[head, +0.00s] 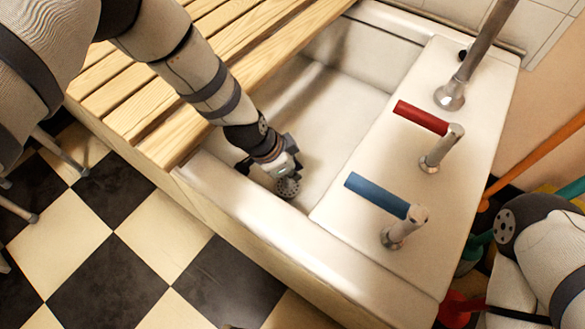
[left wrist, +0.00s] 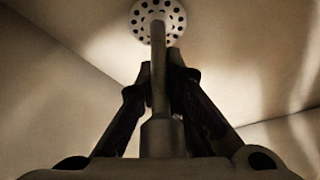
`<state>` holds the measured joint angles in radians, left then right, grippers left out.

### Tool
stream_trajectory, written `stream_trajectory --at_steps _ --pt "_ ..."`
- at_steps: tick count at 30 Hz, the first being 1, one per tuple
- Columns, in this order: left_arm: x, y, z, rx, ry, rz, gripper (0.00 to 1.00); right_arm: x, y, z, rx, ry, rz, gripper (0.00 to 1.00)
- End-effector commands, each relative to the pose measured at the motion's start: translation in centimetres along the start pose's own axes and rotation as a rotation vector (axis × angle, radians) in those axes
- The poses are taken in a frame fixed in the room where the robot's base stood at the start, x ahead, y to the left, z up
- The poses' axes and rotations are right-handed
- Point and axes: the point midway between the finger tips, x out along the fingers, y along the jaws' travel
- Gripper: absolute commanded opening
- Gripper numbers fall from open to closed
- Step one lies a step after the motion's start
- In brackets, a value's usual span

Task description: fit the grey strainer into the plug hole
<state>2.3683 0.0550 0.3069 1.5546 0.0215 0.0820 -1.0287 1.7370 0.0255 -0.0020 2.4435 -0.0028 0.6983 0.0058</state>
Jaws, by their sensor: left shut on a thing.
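The grey strainer is a round disc with a ring of dark holes; in the head view it (head: 289,188) shows just below my left gripper (head: 286,174), inside the white basin (head: 335,92) near its front wall. In the left wrist view the strainer (left wrist: 158,12) is at the top, with a thin stem running back between the dark fingers of my left gripper (left wrist: 160,72). The left gripper is shut on the strainer. I cannot see the plug hole, and I cannot tell whether the strainer touches the basin floor. My right gripper is out of view.
A slatted wooden board (head: 165,110) covers the basin's left part. The right ledge bears a red-handled tap (head: 422,117), a blue-handled tap (head: 377,195) and a tall metal pipe (head: 470,70). Coloured handles stand at the right. My right arm shows at bottom right.

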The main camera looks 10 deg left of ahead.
Motion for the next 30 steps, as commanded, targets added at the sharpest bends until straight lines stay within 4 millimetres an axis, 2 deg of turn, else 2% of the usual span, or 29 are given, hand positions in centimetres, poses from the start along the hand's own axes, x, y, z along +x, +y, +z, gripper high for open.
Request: stream_trajectory --at_steps 6,9,10,20,23,30 --pt "0.0 -0.1 -0.1 0.0 0.002 -0.002 0.0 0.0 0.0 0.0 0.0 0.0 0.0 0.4" --pt "0.0 -0.1 -0.1 0.0 0.001 -0.002 0.26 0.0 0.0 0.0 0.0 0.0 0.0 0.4" --pt "0.0 -0.1 -0.1 0.0 0.001 -0.002 0.31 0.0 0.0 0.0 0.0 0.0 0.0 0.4" --pt "-0.3 -0.1 -0.2 0.0 0.001 -0.001 0.31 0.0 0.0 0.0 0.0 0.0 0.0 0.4" --pt "-2.0 -0.2 -0.9 0.003 0.002 -0.003 0.31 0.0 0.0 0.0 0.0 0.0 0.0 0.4" --pt "-7.4 -0.4 -3.1 0.003 0.002 -0.004 0.31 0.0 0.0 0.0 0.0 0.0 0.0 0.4"
